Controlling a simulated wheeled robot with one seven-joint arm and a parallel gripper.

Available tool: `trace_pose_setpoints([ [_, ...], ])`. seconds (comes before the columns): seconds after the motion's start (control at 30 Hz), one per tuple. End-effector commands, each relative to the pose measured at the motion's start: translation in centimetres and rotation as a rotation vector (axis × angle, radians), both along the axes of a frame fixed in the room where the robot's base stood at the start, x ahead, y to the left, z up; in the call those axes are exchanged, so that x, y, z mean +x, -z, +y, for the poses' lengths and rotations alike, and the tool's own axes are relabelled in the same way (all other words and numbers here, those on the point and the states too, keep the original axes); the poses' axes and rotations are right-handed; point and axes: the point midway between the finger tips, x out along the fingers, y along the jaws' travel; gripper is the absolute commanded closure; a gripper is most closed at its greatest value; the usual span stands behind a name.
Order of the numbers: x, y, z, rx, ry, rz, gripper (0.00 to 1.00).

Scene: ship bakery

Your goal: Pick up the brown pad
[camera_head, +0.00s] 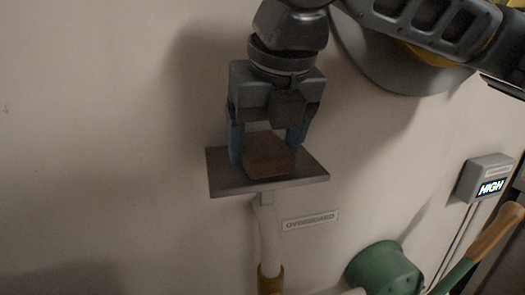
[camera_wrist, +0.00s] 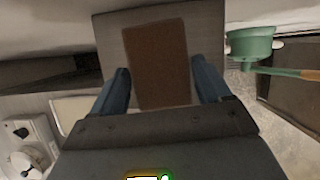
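The brown pad (camera_head: 268,158) is a flat-topped block lying on a small grey square plate (camera_head: 225,180) against the wall. My gripper (camera_head: 269,148) points down over it, with a blue finger on each side of the pad. In the wrist view the brown pad (camera_wrist: 157,62) lies on the grey plate (camera_wrist: 112,45) between my two blue fingers (camera_wrist: 164,84). The fingers are apart, with a gap showing between each finger and the pad, wider on the right. The gripper is open and holds nothing. My gripper hides part of the pad's far side in the head view.
A pale pipe (camera_head: 267,235) holds the plate up, beside a label plate (camera_head: 310,221). A green round fixture (camera_head: 385,270) and a green tool with a wooden handle (camera_head: 497,230) are at lower right. A grey box reading HIGH (camera_head: 486,178) is on the right wall.

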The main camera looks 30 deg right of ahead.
Motion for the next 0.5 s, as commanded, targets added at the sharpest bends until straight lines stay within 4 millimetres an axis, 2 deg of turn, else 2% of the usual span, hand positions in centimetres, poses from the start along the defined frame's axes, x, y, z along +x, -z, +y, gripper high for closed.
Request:
trace_pose_setpoints([
  [0.03,0.00,0.00,0.00,0.000,0.000,0.000,0.28],
  [0.37,-0.01,-0.01,0.01,0.000,0.000,0.000,0.59],
  [0.5,0.00,-0.01,0.01,0.000,0.000,0.000,0.61],
])
